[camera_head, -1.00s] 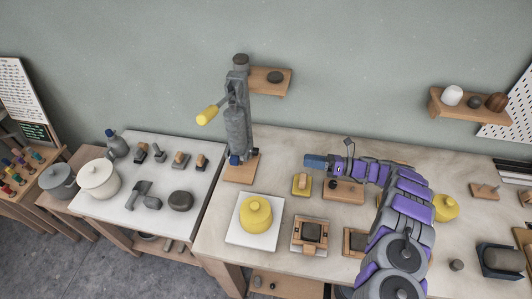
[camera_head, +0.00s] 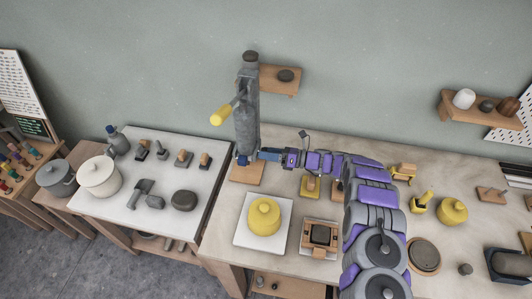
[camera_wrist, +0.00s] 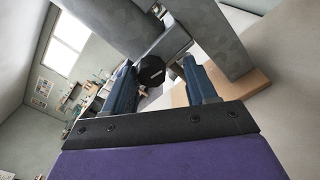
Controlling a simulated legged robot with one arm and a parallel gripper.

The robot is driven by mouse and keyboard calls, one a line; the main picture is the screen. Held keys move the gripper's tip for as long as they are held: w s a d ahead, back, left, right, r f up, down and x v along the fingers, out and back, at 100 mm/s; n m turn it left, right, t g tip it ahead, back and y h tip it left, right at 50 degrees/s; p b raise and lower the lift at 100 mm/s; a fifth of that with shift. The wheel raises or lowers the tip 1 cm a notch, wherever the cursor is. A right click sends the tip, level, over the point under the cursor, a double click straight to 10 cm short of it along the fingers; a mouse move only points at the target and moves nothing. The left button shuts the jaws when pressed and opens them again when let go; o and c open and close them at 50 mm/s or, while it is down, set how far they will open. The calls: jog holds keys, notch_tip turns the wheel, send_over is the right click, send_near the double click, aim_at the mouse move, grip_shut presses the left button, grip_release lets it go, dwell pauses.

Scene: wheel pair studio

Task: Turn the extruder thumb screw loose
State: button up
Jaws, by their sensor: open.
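The grey extruder (camera_head: 247,110) stands upright on a wooden base (camera_head: 247,174), with a yellow-ended lever (camera_head: 221,114) pointing left. A dark faceted knob, which looks like the thumb screw (camera_wrist: 151,70), shows in the wrist view under the extruder's grey parts. My gripper (camera_head: 262,155) reaches the lower right of the extruder from the right. Its blue fingers are open in the wrist view (camera_wrist: 158,66), and the knob sits between their tips, nearer the left finger. I cannot tell whether a finger touches it. In the head view my gripper hides the knob.
A yellow-based stamp (camera_head: 310,187) sits close below my arm. A white-topped table (camera_head: 150,170) with tools is at the left. A wall shelf (camera_head: 281,80) hangs behind.

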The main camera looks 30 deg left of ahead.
jog(key=shift+a, duration=0.5)
jog(key=shift+s+d+r, duration=0.1)
jog(key=shift+d+r, duration=0.15)
jog(key=shift+d, duration=0.35)
jog(key=shift+s+d+r, duration=0.1)
jog(key=shift+d+r, duration=0.15)
jog(key=shift+d, duration=0.3)
jog(key=shift+a+f, duration=0.35)
jog(key=shift+a, duration=0.55)
jog(key=c, duration=0.5)
jog(key=shift+d+r, duration=0.1)
jog(key=shift+d, duration=0.1)
jog(key=c, duration=0.3)
jog(key=shift+d, duration=0.1)
jog(key=shift+c, duration=1.3)
